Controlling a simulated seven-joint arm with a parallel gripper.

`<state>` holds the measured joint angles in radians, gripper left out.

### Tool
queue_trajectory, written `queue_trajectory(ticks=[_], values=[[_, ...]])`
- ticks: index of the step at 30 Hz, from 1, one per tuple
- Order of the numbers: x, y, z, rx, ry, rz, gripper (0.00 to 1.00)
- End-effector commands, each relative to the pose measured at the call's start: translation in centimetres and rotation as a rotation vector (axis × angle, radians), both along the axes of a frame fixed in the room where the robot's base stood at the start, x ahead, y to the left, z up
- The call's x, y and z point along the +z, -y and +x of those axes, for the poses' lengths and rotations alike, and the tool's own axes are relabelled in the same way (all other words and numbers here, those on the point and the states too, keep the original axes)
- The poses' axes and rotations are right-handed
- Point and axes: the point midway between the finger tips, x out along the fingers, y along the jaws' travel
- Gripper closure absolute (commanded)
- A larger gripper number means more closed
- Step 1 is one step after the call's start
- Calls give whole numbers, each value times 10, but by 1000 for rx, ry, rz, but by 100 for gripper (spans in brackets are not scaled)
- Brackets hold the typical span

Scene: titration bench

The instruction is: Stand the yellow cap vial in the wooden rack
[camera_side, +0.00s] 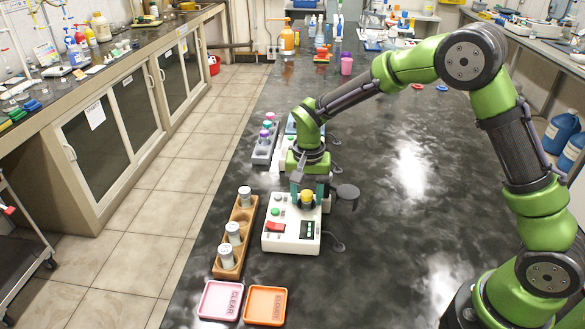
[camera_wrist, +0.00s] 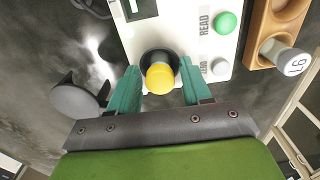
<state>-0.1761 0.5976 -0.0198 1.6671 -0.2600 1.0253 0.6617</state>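The yellow cap vial (camera_side: 307,196) stands in the round dark well of a white meter (camera_side: 280,241); only its top shows, and its yellow cap also shows in the wrist view (camera_wrist: 160,77). My gripper (camera_side: 309,187) is over the meter, pointing down. In the wrist view its teal fingers (camera_wrist: 160,72) are open on either side of the cap, with a gap on each side. The wooden rack (camera_side: 243,213) stands left of the meter and holds three white-capped vials. A bare stretch shows between its far vial and middle vial.
A dark round lid-like part (camera_side: 347,192) sticks out right of the meter. A pink tray (camera_side: 220,300) and an orange tray (camera_side: 265,305) lie in front of the rack. A grey rack (camera_side: 264,150) with coloured caps stands behind. The bench to the right is mostly clear.

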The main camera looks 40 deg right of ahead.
Motion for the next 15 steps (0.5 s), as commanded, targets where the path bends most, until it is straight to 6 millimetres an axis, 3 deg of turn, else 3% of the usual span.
queue_trajectory(ticks=[1, 7, 15], values=[[0, 0, 0, 0, 0, 0, 60], [0, 0, 0, 0, 0, 0, 88], [13, 0, 1, 1, 4, 1, 89]])
